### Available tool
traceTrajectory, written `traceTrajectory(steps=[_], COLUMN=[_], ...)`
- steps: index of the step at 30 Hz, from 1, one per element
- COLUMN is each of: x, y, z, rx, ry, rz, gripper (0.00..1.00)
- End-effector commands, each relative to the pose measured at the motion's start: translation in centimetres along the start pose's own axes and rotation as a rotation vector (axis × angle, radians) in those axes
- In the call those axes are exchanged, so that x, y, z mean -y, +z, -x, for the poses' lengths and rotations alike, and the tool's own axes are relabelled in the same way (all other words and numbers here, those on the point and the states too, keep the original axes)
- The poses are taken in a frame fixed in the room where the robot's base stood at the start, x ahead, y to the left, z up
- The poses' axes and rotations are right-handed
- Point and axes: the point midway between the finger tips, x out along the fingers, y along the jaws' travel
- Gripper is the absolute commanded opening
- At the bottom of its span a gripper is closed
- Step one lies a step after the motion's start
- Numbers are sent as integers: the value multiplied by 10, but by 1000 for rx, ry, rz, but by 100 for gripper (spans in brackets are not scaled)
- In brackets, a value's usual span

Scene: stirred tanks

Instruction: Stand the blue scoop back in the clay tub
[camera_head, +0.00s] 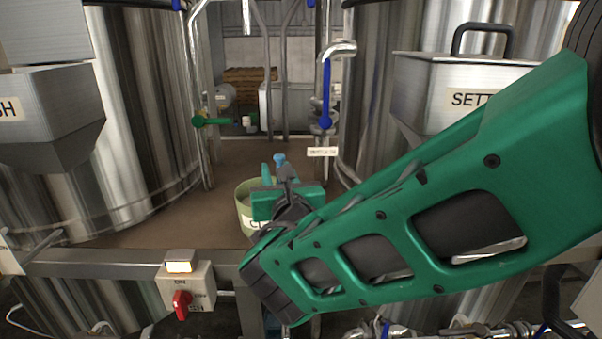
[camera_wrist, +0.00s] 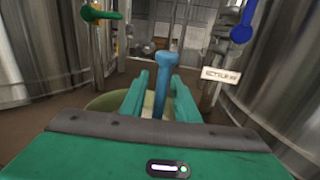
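The pale green clay tub (camera_head: 243,193) stands on the brown deck, its label partly covered by my gripper. Its rim also shows in the wrist view (camera_wrist: 101,103). The blue scoop (camera_wrist: 166,66) stands roughly upright, its handle top above the tub. Its top also shows in the head view (camera_head: 280,159), and its lower end is hidden. My green gripper (camera_wrist: 162,90) is over the tub with one finger on each side of the handle. A narrow gap shows beside the handle, so the fingers look open around it.
Large steel tanks (camera_head: 150,110) rise on both sides. A green-handled valve (camera_head: 212,122) and a blue-handled valve (camera_head: 326,95) stand behind the tub. A switch box (camera_head: 190,287) with a red knob is on the front rail. Brown deck left of the tub is clear.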

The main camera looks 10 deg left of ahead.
Motion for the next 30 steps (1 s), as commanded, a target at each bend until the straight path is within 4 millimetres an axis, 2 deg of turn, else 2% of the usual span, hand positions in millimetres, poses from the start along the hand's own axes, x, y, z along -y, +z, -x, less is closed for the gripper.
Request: traceTrajectory(steps=[8,11,21,25,30], x=[-1,0,-1,0,0], y=[1,1,1,1,1], z=[6,19,86,104,117], rx=[-1,-2,-2,-2,-1], ry=[1,2,3,1,-1], rz=[0,0,2,0,1], gripper=[28,28,28,28,28])
